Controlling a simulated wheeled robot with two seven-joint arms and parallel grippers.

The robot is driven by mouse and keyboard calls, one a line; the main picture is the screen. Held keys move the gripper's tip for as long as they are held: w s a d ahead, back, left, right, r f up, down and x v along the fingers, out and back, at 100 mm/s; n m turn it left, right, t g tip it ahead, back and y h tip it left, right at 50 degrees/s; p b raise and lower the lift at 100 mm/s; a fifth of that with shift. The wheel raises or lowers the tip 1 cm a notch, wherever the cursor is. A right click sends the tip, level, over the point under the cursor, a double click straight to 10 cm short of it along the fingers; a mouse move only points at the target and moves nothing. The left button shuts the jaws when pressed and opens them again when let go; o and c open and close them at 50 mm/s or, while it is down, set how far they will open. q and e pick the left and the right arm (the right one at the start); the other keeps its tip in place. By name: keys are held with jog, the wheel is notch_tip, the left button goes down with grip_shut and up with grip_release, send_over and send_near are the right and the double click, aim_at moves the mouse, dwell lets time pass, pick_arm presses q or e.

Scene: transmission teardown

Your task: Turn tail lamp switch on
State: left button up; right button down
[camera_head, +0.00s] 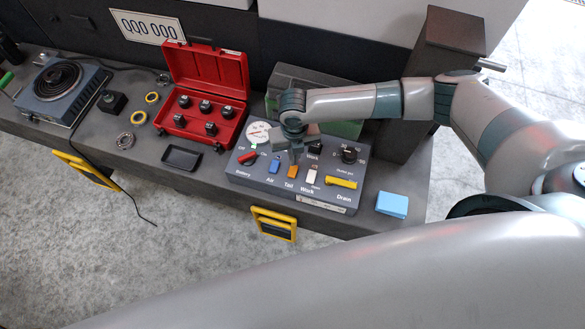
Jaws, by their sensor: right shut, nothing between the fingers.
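The control panel (262,177) lies on the bench with a row of labelled switches. The orange switch (293,172) sits above the "Tail" label, between the blue "Air" switch (275,165) and the white "Work" switch (312,174). My right gripper (296,158) is shut and empty, pointing down over the panel just behind the orange switch. I cannot tell whether its tips touch the switch, or which way the switch is set. My left gripper is not in view.
The panel also bears a red "Battery" switch (247,157), a dial gauge (258,132), a black knob (350,155) and a yellow "Drain" handle (341,182). A red open case (205,75) stands to the left. A blue block (392,204) lies at the right.

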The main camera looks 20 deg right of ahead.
notch_tip(320, 180, up, 4)
jog(key=p, duration=0.3)
jog(key=shift+r, duration=0.1)
dwell(0.7)
